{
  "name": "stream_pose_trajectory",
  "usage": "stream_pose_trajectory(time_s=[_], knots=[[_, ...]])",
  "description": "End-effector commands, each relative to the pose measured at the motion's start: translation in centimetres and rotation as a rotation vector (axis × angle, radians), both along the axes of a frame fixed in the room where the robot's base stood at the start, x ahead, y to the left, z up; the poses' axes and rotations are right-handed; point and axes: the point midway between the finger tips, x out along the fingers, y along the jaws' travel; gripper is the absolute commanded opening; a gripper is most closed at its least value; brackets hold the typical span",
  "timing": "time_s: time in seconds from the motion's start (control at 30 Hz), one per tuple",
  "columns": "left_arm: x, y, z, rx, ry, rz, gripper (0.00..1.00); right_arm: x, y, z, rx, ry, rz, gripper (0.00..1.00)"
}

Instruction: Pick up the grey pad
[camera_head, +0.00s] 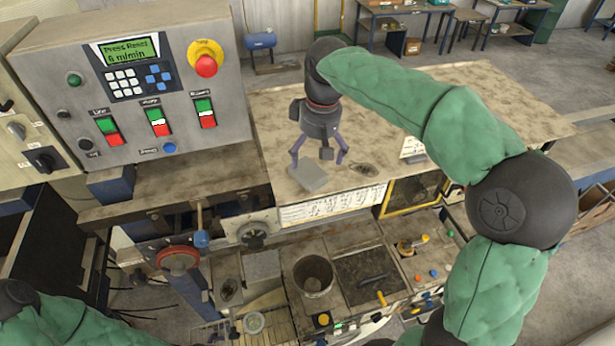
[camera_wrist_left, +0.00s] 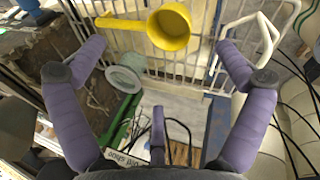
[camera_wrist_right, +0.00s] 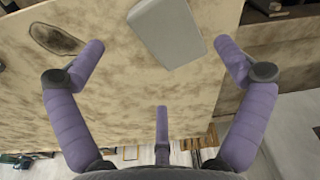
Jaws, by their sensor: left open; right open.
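The grey pad (camera_head: 309,176) lies flat on the worn wooden tabletop near its front left edge in the head view. In the right wrist view the grey pad (camera_wrist_right: 169,31) lies at the top, ahead of and between the spread fingers. My right gripper (camera_head: 318,160) is open and empty above the table, close by the pad; it also shows in the right wrist view (camera_wrist_right: 160,60). My left gripper (camera_wrist_left: 163,60) is open and empty, seen in the left wrist view; its fingers are outside the head view. A yellow ladle-like cup and a wire rack lie beyond its fingers.
The wooden table (camera_head: 400,100) has a dark oval mark (camera_head: 363,169) right of the pad and a paper (camera_head: 413,148) farther right. The control panel (camera_head: 135,80) stands at the left. A cylindrical pot (camera_head: 314,276) and tool trays sit below the table. The table's back is clear.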

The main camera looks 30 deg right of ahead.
Motion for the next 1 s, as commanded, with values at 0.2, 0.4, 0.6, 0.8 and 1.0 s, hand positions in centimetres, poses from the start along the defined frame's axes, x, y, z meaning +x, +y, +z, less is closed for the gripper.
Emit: stream_pose_trajectory(time_s=[0.2,0.4,0.6,0.8,1.0], knots=[[0.0,0.0,-1.3,0.000,0.000,0.000,1.00,0.0,0.2,-1.6,0.000,0.001,0.001,1.00],[0.0,0.0,-3.3,0.000,0.000,0.000,1.00,0.2,0.5,-4.0,0.000,0.000,0.000,1.00],[0.0,0.0,-4.1,0.000,0.000,0.000,1.00,0.4,0.5,-5.1,0.000,-0.001,0.000,1.00],[0.0,0.0,-4.0,0.000,-0.001,0.000,1.00,0.4,0.5,-5.0,0.000,-0.001,0.000,1.00],[0.0,0.0,-4.0,0.000,-0.001,0.000,1.00,0.4,0.5,-5.0,0.000,0.000,0.000,0.53]])
